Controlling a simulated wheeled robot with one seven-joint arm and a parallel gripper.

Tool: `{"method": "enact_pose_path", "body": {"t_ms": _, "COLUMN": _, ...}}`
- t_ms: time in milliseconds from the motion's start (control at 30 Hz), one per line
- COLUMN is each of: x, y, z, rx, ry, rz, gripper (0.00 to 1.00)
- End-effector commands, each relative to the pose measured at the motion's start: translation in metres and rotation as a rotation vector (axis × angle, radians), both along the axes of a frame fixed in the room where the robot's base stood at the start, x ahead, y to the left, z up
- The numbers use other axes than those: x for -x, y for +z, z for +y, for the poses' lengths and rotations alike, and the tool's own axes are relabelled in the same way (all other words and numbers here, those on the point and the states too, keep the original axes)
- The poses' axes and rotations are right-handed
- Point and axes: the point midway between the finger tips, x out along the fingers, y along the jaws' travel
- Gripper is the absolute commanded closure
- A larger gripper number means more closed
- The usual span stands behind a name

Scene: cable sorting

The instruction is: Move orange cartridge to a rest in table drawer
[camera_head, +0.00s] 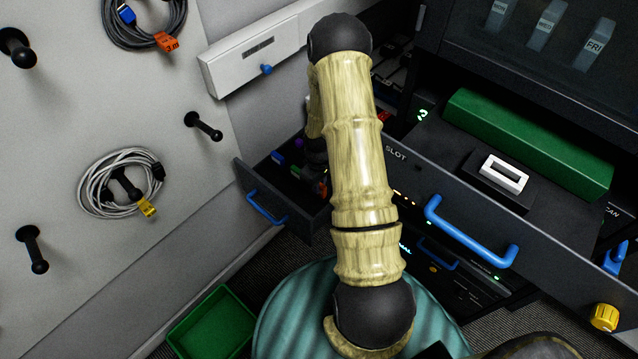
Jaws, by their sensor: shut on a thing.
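My arm reaches from the bottom centre up and bends over at the top, so it hides much of my gripper (315,172). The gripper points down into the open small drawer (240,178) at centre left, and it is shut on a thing. A small orange-red patch, seemingly the orange cartridge (324,189), shows at its fingertips. Its lower end is hidden, so I cannot tell whether it touches the drawer floor. A blue cartridge (278,158) and a purple one (298,143) lie in the same drawer.
The small drawer has a blue handle (266,208). A larger open drawer (470,195) with a blue handle stands to the right, holding a green block (530,145). A green bin (213,325) is on the floor. Coiled cables (120,183) hang on the left wall.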

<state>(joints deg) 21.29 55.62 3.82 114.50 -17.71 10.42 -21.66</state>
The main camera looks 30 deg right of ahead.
Motion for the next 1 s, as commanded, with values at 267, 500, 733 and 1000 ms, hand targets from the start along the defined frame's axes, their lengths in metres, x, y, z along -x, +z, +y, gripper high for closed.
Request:
{"method": "enact_pose_path", "body": {"t_ms": 267, "x": 0.0000, "y": -0.0044, "z": 0.0000, "rx": 0.000, "ry": 0.000, "rz": 0.000, "gripper": 1.00}}
{"method": "enact_pose_path", "body": {"t_ms": 500, "x": -0.0001, "y": -0.0077, "z": -0.0001, "rx": 0.000, "ry": 0.000, "rz": 0.000, "gripper": 1.00}}
{"method": "enact_pose_path", "body": {"t_ms": 733, "x": -0.0001, "y": -0.0078, "z": -0.0001, "rx": 0.000, "ry": 0.000, "rz": 0.000, "gripper": 1.00}}
{"method": "enact_pose_path", "body": {"t_ms": 1000, "x": -0.0001, "y": -0.0078, "z": -0.0001, "rx": 0.000, "ry": 0.000, "rz": 0.000, "gripper": 0.65}}
